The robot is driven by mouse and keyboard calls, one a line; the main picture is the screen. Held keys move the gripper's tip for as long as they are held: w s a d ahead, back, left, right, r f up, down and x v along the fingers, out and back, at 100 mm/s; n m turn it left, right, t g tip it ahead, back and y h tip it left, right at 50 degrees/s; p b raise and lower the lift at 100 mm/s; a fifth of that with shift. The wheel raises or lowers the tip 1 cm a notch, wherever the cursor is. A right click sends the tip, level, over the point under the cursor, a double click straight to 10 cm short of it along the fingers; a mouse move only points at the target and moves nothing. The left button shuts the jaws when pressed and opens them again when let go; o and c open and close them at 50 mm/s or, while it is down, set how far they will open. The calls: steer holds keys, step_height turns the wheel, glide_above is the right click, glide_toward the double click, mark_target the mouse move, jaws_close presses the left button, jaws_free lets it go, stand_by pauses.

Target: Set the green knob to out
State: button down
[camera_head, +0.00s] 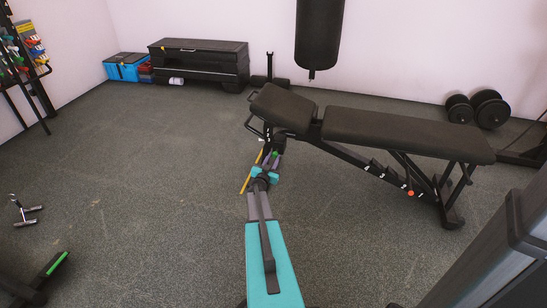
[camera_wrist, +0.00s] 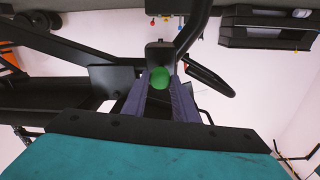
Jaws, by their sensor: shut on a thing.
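The green knob (camera_head: 276,153) is on the frame of the black weight bench (camera_head: 400,132), under its seat end at the left. In the wrist view the green knob (camera_wrist: 159,78) is round and sits against a black block of the frame. My gripper (camera_head: 272,162) reaches it from the front. In the wrist view the purple-grey fingers of my gripper (camera_wrist: 162,90) lie on both sides of the knob, shut on it. The fingers hide the knob's stem, so I cannot tell how far out it sits.
A red knob (camera_head: 411,193) sits lower on the bench frame, near white numbers. A yellow bar (camera_head: 245,183) stands beside my gripper. A black punching bag (camera_head: 319,35) hangs behind the bench. The floor at left is largely clear.

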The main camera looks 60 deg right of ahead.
steer(key=shift+s+a+f, duration=0.1)
steer(key=shift+s+a, duration=0.1)
steer(key=c, duration=1.4)
jaws_free()
steer(key=shift+a, duration=0.1)
steer(key=shift+p+v, duration=0.3)
steer(key=shift+v, duration=0.55)
steer(key=p+v, duration=0.2)
steer(key=v, duration=1)
steer(key=shift+p, duration=0.3)
